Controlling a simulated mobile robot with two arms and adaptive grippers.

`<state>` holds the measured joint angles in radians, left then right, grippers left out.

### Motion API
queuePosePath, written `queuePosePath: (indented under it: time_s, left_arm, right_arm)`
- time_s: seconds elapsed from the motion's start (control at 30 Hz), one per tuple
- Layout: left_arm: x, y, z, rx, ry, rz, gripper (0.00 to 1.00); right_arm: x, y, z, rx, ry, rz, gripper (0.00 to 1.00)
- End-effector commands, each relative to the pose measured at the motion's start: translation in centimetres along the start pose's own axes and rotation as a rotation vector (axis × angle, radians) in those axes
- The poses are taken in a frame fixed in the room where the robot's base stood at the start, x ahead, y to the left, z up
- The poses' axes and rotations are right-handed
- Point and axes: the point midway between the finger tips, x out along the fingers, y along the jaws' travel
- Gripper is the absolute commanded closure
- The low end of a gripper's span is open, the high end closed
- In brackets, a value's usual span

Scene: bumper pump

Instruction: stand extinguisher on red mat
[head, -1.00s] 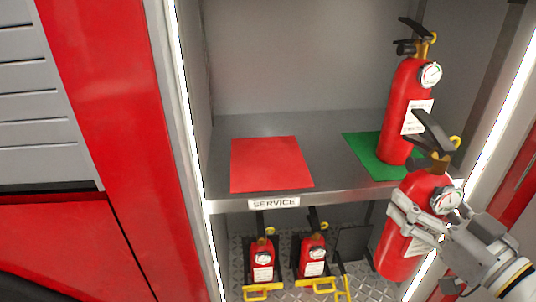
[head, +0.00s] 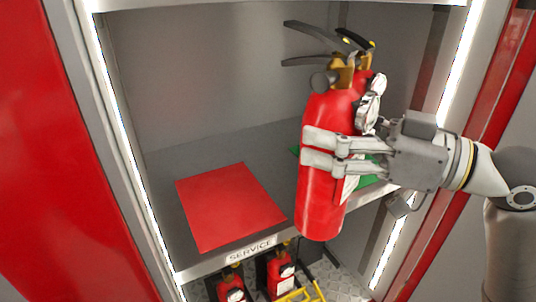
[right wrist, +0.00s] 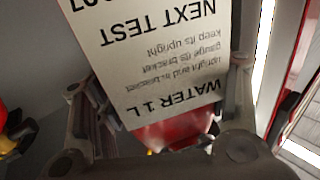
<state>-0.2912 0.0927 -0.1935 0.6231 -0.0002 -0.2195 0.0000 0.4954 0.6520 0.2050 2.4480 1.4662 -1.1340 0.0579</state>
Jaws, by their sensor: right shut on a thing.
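My right gripper (head: 325,150) is shut on a red extinguisher (head: 320,205), its fingers across the body. It holds the extinguisher nearly upright, slightly tilted, in front of the shelf and right of the red mat. The red mat (head: 230,205) lies bare on the shelf, left of the held extinguisher. In the right wrist view the extinguisher's white label (right wrist: 160,50) fills the space between the fingers. My left gripper is not in view.
The grey shelf (head: 165,185) has a front lip with a SERVICE label (head: 251,249). Two small extinguishers (head: 231,288) (head: 281,275) sit in the compartment below. Lit cabinet posts (head: 125,140) (head: 447,75) stand on both sides. The shelf behind the red mat is free.

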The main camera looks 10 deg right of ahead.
Motion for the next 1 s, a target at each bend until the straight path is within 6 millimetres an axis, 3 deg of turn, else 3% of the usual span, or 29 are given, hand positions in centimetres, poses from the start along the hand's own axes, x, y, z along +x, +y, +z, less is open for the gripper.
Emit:
queuePosePath:
  time_s: [0.1,0.2,0.6,0.8,1.0]
  left_arm:
    - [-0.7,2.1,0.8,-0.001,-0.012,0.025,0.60]
    - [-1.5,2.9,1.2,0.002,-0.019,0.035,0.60]
    - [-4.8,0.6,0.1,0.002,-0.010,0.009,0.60]
    - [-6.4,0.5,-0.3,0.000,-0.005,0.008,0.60]
    - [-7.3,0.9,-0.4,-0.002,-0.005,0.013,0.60]
  right_arm:
    - [0.7,0.0,-0.7,-0.001,0.014,-0.001,1.00]
    - [2.2,-0.1,-0.9,-0.001,0.015,-0.004,1.00]
    - [10.5,-0.2,-1.0,0.001,0.017,-0.004,1.00]
    - [14.6,-0.2,-1.1,0.002,0.017,-0.004,1.00]
    - [17.2,-0.1,-0.8,-0.001,0.016,-0.002,1.00]
